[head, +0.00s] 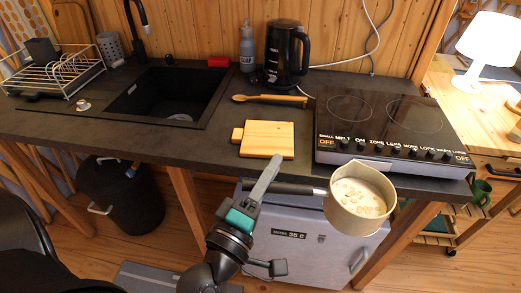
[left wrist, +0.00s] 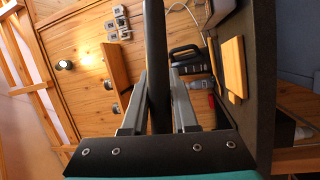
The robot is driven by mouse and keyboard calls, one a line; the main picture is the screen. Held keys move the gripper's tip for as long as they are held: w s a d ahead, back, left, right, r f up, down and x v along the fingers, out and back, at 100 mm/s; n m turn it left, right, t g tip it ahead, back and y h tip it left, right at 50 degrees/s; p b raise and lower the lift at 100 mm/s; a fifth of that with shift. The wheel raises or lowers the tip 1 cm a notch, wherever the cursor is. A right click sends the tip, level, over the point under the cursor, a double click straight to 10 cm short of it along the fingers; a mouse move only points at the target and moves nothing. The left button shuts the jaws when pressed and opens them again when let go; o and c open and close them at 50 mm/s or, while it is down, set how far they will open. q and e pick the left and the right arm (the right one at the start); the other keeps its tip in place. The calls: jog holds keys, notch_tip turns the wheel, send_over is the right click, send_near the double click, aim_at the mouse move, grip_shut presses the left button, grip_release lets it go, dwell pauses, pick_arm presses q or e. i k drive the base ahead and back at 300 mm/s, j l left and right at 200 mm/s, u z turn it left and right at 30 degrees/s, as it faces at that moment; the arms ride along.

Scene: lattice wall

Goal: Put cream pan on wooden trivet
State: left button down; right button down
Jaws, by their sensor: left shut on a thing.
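The cream pan (head: 345,218) has a dark handle (head: 300,188) and pale pieces in its bowl. It hangs in the air in front of the counter's front edge, below the hob's front. My left gripper (head: 265,182) is shut on the handle, left of the bowl. In the left wrist view the handle (left wrist: 156,55) runs between the two fingers (left wrist: 158,110); the bowl is not visible there. The wooden trivet (head: 266,139) lies bare on the counter, above and slightly left of my left gripper in the head view. My right gripper is not in view.
The two-ring hob (head: 388,115) is right of the trivet. A wooden spoon (head: 270,99) lies behind the trivet, with a kettle (head: 286,52) farther back. The sink (head: 165,97) is to the left.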

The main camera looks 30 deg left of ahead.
aim_at(247, 148)
jog(key=i+u, duration=0.15)
jog(key=u, duration=0.2)
jog(key=i+u, duration=0.15)
jog(key=u, duration=0.2)
jog(key=i+u, duration=0.2)
jog(key=u, duration=0.15)
jog(key=k+l, duration=0.05)
